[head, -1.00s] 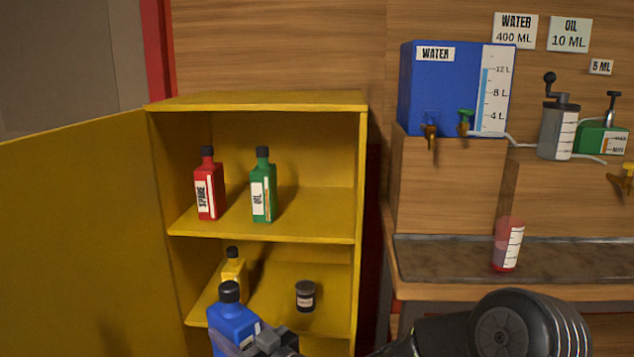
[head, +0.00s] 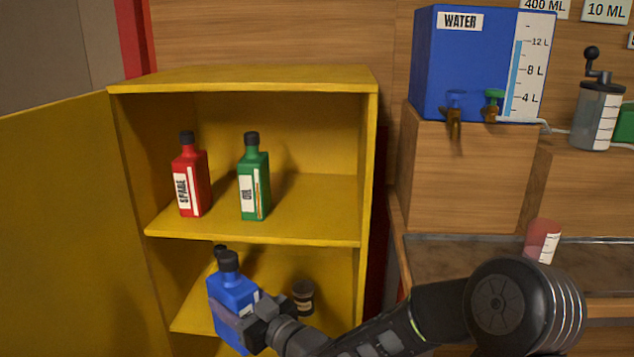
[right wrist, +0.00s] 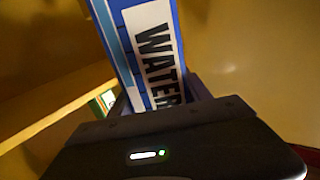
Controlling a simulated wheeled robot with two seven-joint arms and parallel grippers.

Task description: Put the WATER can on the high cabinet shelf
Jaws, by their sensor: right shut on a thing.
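The blue WATER can (head: 229,292) with a black cap is in front of the lower opening of the yellow cabinet (head: 245,82). My right gripper (head: 247,325) is shut on it and holds it nearly upright, with a slight tilt. In the right wrist view the WATER label on the can (right wrist: 152,50) shows close up between the fingers. The high shelf (head: 255,232) is above the can. A red SPARE can (head: 190,180) and a green OIL can (head: 254,180) stand on its left and middle. My left gripper is not in view.
The lower shelf (head: 192,312) holds a small dark jar (head: 303,297) and a can mostly hidden behind the WATER can. The open cabinet door (head: 60,220) is at the left. The high shelf has free room right of the OIL can. A bench with a blue tank (head: 470,65) stands at the right.

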